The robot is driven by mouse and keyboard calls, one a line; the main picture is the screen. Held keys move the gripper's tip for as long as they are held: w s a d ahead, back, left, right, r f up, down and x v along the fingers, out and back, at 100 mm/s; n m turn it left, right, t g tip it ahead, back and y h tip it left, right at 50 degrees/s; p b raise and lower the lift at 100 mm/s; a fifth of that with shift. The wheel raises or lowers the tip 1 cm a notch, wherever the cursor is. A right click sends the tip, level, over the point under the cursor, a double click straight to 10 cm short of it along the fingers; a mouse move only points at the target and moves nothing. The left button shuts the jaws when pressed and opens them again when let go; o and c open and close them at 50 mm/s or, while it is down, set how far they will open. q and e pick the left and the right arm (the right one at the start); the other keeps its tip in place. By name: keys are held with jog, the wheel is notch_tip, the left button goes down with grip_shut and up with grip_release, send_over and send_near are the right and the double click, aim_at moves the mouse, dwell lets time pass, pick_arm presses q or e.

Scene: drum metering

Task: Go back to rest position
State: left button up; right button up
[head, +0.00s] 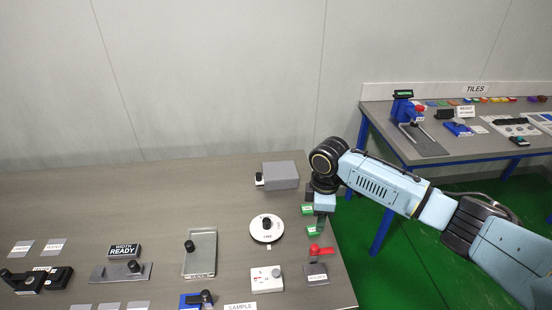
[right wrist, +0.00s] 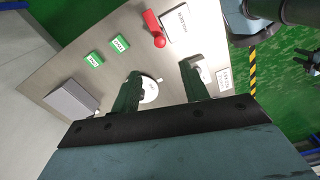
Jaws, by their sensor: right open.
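My right arm comes in from the right in the head view. My right gripper (head: 321,222) points down above the right end of the grey table (head: 110,210). In the right wrist view my right gripper (right wrist: 162,82) shows two dark fingers spread apart with nothing between them. The white round dial (right wrist: 149,90) shows behind the fingers, below them and apart. My left gripper does not show in the head view.
A grey box (head: 281,175), the dial (head: 266,229) with its black knob and a red lever (head: 321,250) sit near the gripper. A TILES table (head: 395,120) stands behind right, across green floor.

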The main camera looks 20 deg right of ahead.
jog(key=s+a+f+m+t+y, duration=0.25)
jog(key=s+a+f, duration=0.25)
jog(key=s+a, duration=0.9)
jog(key=s+d+r+m+t+h, duration=0.1)
jog(key=s+d+r+m, duration=0.1)
jog(key=s+d+m, duration=0.3)
jog(key=s+d+r+m+h, duration=0.1)
jog(key=s+d+m, duration=0.15)
jog(key=s, duration=0.55)
notch_tip(320, 180, down, 29)
jog(key=a+g+b, duration=0.1)
jog(key=b, duration=0.6)
jog(key=s+d+f+b, duration=0.1)
jog(key=s+f+b, duration=0.2)
jog(key=s+f, duration=0.5)
jog(key=s+d+f+g+b, duration=0.1)
jog(key=s+f+b, duration=0.2)
jog(key=s+f, duration=0.6)
notch_tip(320, 180, down, 7)
jog(key=shift+s+d+f+b, duration=0.1)
jog(key=shift+s+d+b, duration=0.2)
jog(key=shift+d+b, duration=0.05)
